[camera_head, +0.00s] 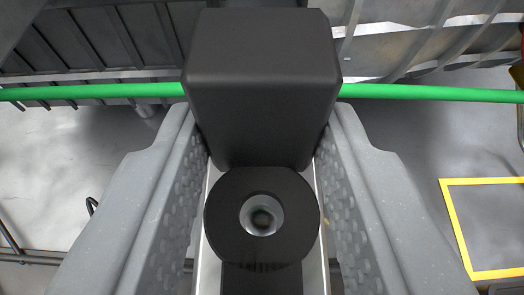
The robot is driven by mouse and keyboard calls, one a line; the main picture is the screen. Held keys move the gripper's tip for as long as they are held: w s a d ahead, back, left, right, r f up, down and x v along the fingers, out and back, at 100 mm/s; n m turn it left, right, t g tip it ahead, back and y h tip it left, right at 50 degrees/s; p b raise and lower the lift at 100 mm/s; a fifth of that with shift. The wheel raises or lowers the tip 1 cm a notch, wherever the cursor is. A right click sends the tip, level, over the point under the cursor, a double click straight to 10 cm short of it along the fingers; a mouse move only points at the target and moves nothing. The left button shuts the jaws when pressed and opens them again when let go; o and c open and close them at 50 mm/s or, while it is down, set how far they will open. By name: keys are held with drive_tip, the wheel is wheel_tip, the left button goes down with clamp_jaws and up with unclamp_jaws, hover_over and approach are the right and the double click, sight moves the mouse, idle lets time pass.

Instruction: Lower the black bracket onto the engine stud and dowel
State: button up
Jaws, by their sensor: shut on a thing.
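My gripper (262,175) fills the lower middle of the view, its two grey, dimpled fingers on either side of the black bracket (262,85). It is shut on the bracket. The bracket has a tall block at the far end and a round black boss nearer to me, with a metal-lined hole (261,214) in it. The inside of the hole looks dark. The engine stud and dowel cannot be made out; the bracket and fingers hide what lies straight beneath.
A bright green bar or hose (430,93) runs across the view behind the bracket, on both sides. Ribbed grey metal structures (90,45) lie beyond it. The grey floor (50,150) shows below, with a yellow-outlined rectangle (455,220) at the right.

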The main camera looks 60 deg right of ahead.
sight(262, 40)
drive_tip(key=shift+f, duration=0.6)
idle(0.4)
drive_tip(key=shift+r+p, duration=0.6)
drive_tip(key=shift+r, duration=1.2)
drive_tip(key=shift+b, duration=0.65)
drive_tip(key=shift+f, duration=1.8)
idle(0.5)
drive_tip(key=shift+r, duration=0.1)
drive_tip(key=shift+r+p, duration=1)
drive_tip(key=shift+r, duration=1.2)
